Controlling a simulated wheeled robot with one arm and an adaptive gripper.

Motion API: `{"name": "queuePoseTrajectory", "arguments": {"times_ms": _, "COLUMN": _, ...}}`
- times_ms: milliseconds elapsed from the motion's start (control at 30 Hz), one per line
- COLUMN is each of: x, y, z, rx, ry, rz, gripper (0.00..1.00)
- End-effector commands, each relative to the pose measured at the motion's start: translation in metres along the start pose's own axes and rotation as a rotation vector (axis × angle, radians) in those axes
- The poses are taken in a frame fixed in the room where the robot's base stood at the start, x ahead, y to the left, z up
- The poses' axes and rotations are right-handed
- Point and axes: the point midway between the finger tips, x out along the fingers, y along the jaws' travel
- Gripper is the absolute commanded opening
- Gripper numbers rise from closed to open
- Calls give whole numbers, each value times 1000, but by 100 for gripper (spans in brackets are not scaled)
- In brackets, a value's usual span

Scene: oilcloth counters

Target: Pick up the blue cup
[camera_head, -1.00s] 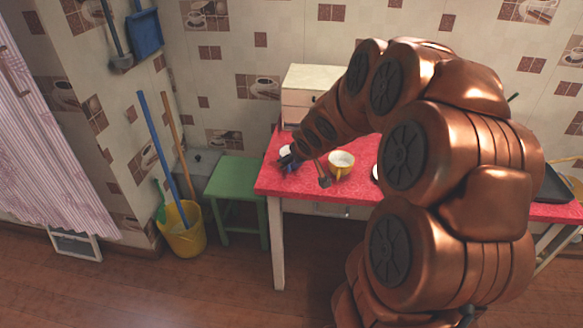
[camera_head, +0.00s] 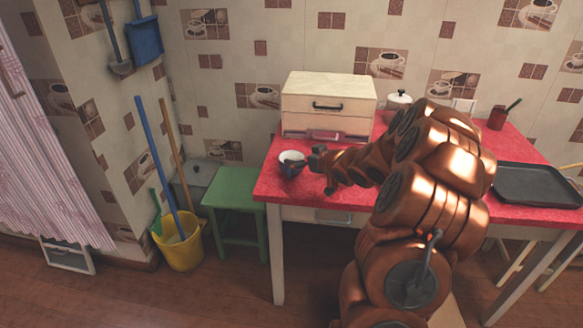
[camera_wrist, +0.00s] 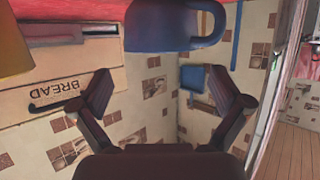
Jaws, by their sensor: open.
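The blue cup (camera_head: 291,164) stands near the left end of the red-topped table, its pale inside facing up. In the wrist view the blue cup (camera_wrist: 160,28) is at the top, with its handle to the right. My gripper (camera_head: 318,168) is just right of the cup in the head view. In the wrist view my gripper (camera_wrist: 161,76) has its two fingers spread wide, with nothing between them. The cup appears beyond the fingertips, and I see no contact. A yellow cup (camera_wrist: 12,45) shows at the top left of the wrist view; my arm hides it in the head view.
A bread box (camera_head: 328,104) stands behind the cup on the red table (camera_head: 270,186). A white lidded pot (camera_head: 399,101) and a dark pan (camera_head: 538,184) are farther right. A green stool (camera_head: 233,187) and yellow bucket (camera_head: 180,247) stand left of the table.

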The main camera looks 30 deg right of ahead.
Motion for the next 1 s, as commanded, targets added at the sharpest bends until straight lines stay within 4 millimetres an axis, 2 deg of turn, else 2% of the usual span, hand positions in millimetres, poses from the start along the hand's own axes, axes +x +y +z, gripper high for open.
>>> {"name": "queuePoseTrajectory", "arguments": {"times_ms": 333, "x": 35, "y": -4, "z": 10, "rx": 2, "ry": -2, "rz": -4, "gripper": 100}}
{"name": "queuePoseTrajectory", "arguments": {"times_ms": 500, "x": 51, "y": -3, "z": 8, "rx": -1, "ry": 0, "rz": -1, "gripper": 100}}
{"name": "queuePoseTrajectory", "arguments": {"times_ms": 833, "x": 56, "y": -2, "z": 9, "rx": 0, "ry": -2, "rz": 0, "gripper": 100}}
{"name": "queuePoseTrajectory", "arguments": {"times_ms": 1000, "x": 55, "y": -2, "z": 9, "rx": 0, "ry": -2, "rz": 0, "gripper": 83}}
